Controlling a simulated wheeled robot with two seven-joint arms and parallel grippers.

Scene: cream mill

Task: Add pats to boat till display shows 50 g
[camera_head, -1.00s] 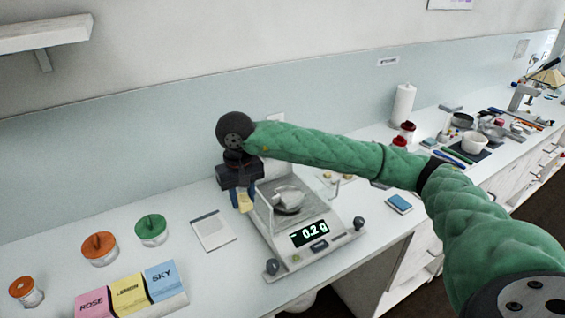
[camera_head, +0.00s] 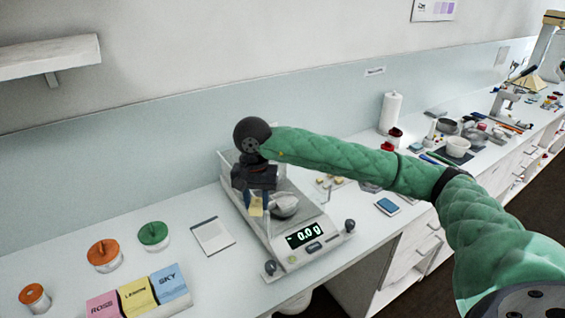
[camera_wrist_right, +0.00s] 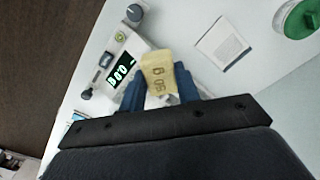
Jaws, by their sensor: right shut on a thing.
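My right gripper (camera_head: 257,203) is shut on a pale yellow pat (camera_head: 256,208) and holds it above the balance, beside the white weighing boat (camera_head: 286,205) in the head view. The pat (camera_wrist_right: 158,72) shows dark printed characters between the blue fingers in the right wrist view; there it hides most of the boat. The boat sits on the pan of the balance (camera_head: 325,240). The balance's display (camera_head: 304,236) reads 0.0 g. Several small pale pieces (camera_head: 334,180) lie behind the balance, partly hidden by my right arm. My left gripper is out of view.
The balance's clear shield walls stand close to my gripper. A notepad (camera_head: 213,236) lies left of the balance. Orange- and green-lidded jars (camera_head: 153,235) and labelled colour boxes (camera_head: 136,297) stand farther left. A blue-topped item (camera_head: 388,206) lies right of the balance.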

